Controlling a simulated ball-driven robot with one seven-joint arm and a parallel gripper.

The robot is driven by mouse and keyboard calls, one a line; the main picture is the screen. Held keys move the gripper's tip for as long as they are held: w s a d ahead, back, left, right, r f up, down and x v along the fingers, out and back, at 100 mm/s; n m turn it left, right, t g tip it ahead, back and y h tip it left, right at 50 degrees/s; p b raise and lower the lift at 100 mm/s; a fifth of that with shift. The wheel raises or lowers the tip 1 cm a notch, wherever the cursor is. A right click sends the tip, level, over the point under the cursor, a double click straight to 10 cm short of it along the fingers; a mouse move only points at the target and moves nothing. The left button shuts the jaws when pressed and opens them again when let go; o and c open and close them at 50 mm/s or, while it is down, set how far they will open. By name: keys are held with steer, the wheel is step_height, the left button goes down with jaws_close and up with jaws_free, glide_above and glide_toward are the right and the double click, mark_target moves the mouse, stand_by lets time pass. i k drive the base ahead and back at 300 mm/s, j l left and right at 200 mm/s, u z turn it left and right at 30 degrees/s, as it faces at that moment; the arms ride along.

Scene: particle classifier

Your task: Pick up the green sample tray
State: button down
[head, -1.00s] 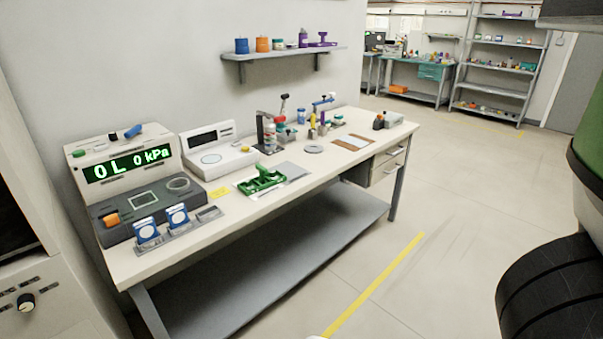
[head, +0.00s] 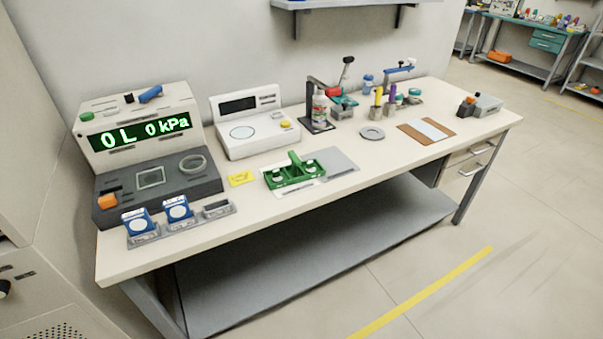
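The green sample tray (head: 311,181) lies on the workbench near its front edge, a little left of the middle. It has a raised green handle and round white pieces sit in its compartments. It rests on a flat white and grey sheet (head: 340,163). Nothing touches it from above. My gripper is not in the head view.
The workbench (head: 250,214) stands along the wall. A white scale-like device (head: 251,129) stands behind the tray. Open floor (head: 430,290) lies in front.

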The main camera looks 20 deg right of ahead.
mark_target(294, 173)
steer(key=i+j+z, duration=0.1)
steer(key=z, duration=0.5)
steer(key=i+j+z, duration=0.25)
steer(key=j, duration=0.25)
steer(key=j+z, duration=0.2)
steer(key=j, duration=0.35)
steer(key=j+z, duration=0.25)
steer(key=j, duration=0.3)
